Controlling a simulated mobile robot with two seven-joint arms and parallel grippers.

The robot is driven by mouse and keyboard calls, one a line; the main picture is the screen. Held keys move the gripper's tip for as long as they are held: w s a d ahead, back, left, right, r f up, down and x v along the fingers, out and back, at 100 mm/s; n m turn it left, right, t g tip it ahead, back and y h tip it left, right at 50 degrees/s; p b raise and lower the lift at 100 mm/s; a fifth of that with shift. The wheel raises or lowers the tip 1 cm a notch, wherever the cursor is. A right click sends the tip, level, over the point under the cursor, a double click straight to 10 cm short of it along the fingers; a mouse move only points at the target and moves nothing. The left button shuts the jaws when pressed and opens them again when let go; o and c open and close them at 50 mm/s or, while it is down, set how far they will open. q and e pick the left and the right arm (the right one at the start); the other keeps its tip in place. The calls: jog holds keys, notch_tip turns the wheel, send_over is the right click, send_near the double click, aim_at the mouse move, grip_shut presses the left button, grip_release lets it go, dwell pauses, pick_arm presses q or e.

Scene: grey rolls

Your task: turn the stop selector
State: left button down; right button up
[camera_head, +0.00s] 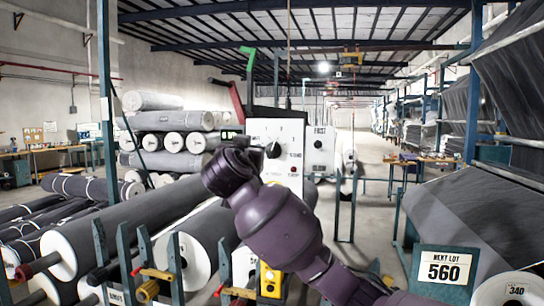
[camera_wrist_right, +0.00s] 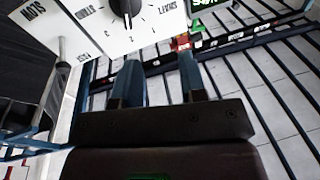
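The white control panel (camera_head: 290,135) stands in the middle of the head view. It carries a black selector knob (camera_head: 273,150) with printed marks around it. In the right wrist view the knob (camera_wrist_right: 127,8) shows at the top edge, partly cut off, with upside-down lettering around it on the panel. My right gripper (camera_wrist_right: 160,80) is open and empty, its two fingers pointing toward the panel, below and apart from the knob. In the head view my purple right arm covers the panel's lower left, and the fingertips cannot be made out. My left gripper is not in view.
Large grey rolls (camera_head: 120,225) on stands fill the left. A "NEXT LOT 560" sign (camera_head: 444,268) is at lower right. The aisle (camera_head: 372,205) is clear.

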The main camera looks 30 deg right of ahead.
aim_at(271, 153)
jog(key=w+d+m+g, duration=0.1)
jog(key=d, duration=0.2)
jog(key=w+d+f+m+g+p, duration=0.1)
jog(key=w+d+m, duration=0.1)
jog(key=d, duration=0.1)
jog(key=w+d+m+h+p, duration=0.1)
jog(key=d, duration=0.1)
jog(key=shift+w+d+f+g, duration=0.25)
jog(key=shift+d+f+g, duration=0.05)
jog(key=shift+d+g, duration=0.1)
jog(key=shift+w+d, duration=0.45)
jog(key=shift+d, duration=0.05)
jog(key=shift+f, duration=0.1)
grip_shut()
